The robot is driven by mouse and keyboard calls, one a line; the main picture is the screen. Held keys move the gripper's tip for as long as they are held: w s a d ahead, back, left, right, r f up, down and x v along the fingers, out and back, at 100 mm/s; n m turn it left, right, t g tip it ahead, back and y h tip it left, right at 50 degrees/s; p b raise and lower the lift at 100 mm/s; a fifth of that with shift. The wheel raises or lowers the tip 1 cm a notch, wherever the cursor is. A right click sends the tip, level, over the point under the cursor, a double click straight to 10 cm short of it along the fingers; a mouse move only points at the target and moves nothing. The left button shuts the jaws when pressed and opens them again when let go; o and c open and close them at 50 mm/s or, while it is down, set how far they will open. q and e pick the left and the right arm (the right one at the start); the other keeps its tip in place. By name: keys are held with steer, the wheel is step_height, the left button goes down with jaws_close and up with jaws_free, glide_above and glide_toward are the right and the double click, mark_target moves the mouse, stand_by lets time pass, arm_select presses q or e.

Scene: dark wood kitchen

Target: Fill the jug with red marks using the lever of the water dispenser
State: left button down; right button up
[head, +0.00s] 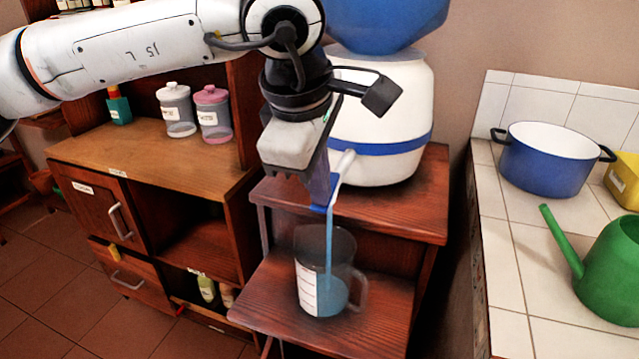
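The water dispenser (385,165) is a white round body with a blue band and a blue top, on the upper shelf of a dark wood stand. Its white and blue lever and spout (342,165) stick out at the front left. My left gripper (322,190) points down at the lever and appears to touch it; its fingers overlap in this view. A blue stream of water runs from the spout into a clear jug (312,255) on the lower shelf. The jug holds some water near its bottom and bears a white scale with faint marks. My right gripper is out of view.
A tiled counter on the right holds a blue pot (548,165), a green watering can (612,270) and a yellow box (624,180). A wooden cabinet (100,195) on the left holds two lidded jars (177,110). Tiled floor is free at lower left.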

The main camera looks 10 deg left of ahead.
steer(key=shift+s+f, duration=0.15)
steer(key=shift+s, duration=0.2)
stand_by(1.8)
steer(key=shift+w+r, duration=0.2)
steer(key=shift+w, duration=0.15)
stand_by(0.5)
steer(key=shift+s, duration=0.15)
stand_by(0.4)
